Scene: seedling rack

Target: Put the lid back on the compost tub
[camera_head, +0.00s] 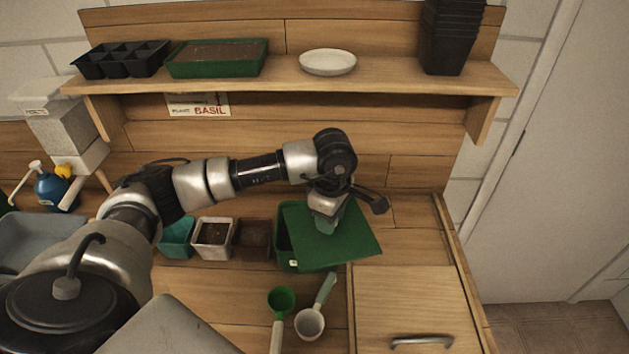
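The compost tub (285,248) is a green box on the bench, right of the small pots. The lid (348,243) is a flat green panel over most of the tub. It sits shifted to the right and looks askew, so a dark strip of the tub's opening shows at its left. My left gripper (327,220) points down at the lid and appears shut on its green handle. I cannot tell whether the lid rests on the tub's rim or hangs just above it. My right gripper is not in view.
A green scoop (281,299) and a pale scoop (310,323) lie in front of the tub. Small pots (213,239) stand to its left. A wooden panel with a metal handle (422,341) is at the right front. A shelf (300,80) with trays, a saucer and stacked pots runs above.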

